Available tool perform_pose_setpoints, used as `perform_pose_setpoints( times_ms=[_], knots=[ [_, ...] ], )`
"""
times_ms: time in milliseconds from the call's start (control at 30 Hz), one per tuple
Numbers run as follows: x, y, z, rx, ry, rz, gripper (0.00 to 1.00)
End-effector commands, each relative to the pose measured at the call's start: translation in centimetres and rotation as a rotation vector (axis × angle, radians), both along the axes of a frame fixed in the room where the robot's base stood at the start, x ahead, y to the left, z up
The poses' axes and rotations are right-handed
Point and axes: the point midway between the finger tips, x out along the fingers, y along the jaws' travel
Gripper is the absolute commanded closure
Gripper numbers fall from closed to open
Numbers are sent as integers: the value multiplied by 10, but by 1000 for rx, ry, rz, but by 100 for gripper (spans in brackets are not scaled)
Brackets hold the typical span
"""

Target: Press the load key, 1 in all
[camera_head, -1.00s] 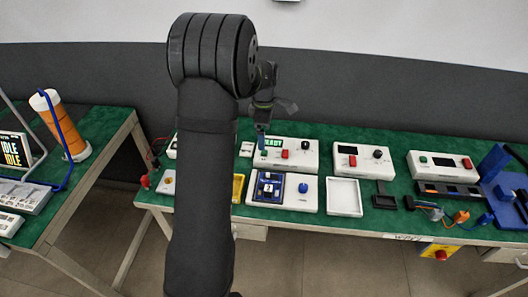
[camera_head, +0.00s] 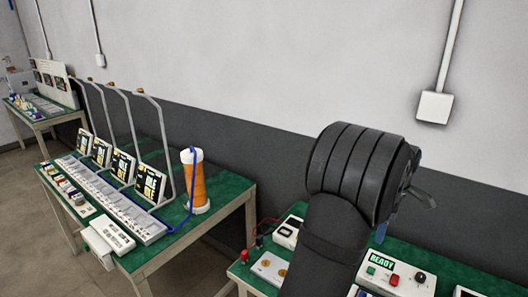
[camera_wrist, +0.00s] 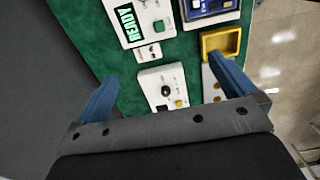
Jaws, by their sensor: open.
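Several pumps with lit IDLE screens (camera_head: 150,183) stand in a row on the left table in the head view. A long pale key strip (camera_head: 115,205) lies in front of them. I cannot read which of its keys is the load key. My gripper is open and empty in the wrist view (camera_wrist: 165,75), its two blue fingers apart above the right bench. A white box with a black knob and a yellow button (camera_wrist: 163,88) lies below, between the fingers. In the head view my arm hides most of the gripper; a bit of blue finger (camera_head: 380,232) shows.
An orange-and-white canister (camera_head: 195,182) with a blue hose stands at the left table's right end. A READY unit (camera_head: 395,275) with a red button and black knob is on the right bench. A yellow tray (camera_wrist: 222,42) lies there too. A floor gap separates the tables.

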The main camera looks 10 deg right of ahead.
Motion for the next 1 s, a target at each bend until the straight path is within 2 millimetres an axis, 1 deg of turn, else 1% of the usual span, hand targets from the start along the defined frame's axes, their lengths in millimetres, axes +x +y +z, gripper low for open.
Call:
perform_pose_setpoints(
  times_ms=[33,67,100,167,300,367,400,500,1000],
  knots=[
    [0,0,0,0,0,0,10],
    [0,0,0,0,0,0,16],
    [0,0,0,0,0,0,24],
    [0,0,0,0,0,0,35],
    [0,0,0,0,0,0,63],
    [0,0,0,0,0,0,75],
    [0,0,-1,0,0,0,82],
    [0,0,-1,0,0,0,100],
    [0,0,-1,0,0,0,100]
  ],
)
